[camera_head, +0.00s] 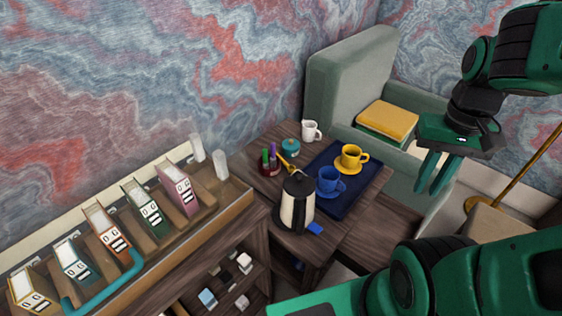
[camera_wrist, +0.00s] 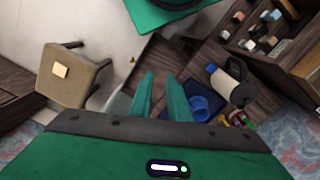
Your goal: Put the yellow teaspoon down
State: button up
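My gripper (camera_head: 432,188) hangs at the right of the head view, above and to the right of the small dark table. In the wrist view its two green fingers (camera_wrist: 162,80) stand apart, with nothing seen between them. No yellow teaspoon can be made out for sure. A small slim yellow thing (camera_head: 287,160) shows behind the kettle, near the pen holder; I cannot tell whether it is the teaspoon. A yellow cup (camera_head: 351,156) and a blue cup (camera_head: 329,180) stand on the dark blue tray (camera_head: 343,203).
A cream and black kettle (camera_head: 297,205), a white mug (camera_head: 310,131), a teal pot (camera_head: 290,147) and a dark red pen holder (camera_head: 269,165) crowd the table. A green armchair (camera_head: 345,80) stands behind. A shelf with box files (camera_head: 180,190) is at left.

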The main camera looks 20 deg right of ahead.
jog(key=shift+d, duration=0.2)
jog(key=n+t+y, duration=0.1)
jog(key=n+t, duration=0.3)
jog(key=n, duration=0.6)
send_over(286, 163)
jog(key=s+d, duration=0.1)
jog(key=s, duration=0.4)
notch_tip(286, 163, down, 21)
jog(key=shift+w+x, duration=0.2)
jog(key=shift+x, duration=2.6)
jog(key=shift+w+x, duration=0.2)
jog(key=shift+x, duration=2.6)
jog(key=shift+d+r, duration=0.15)
grip_shut()
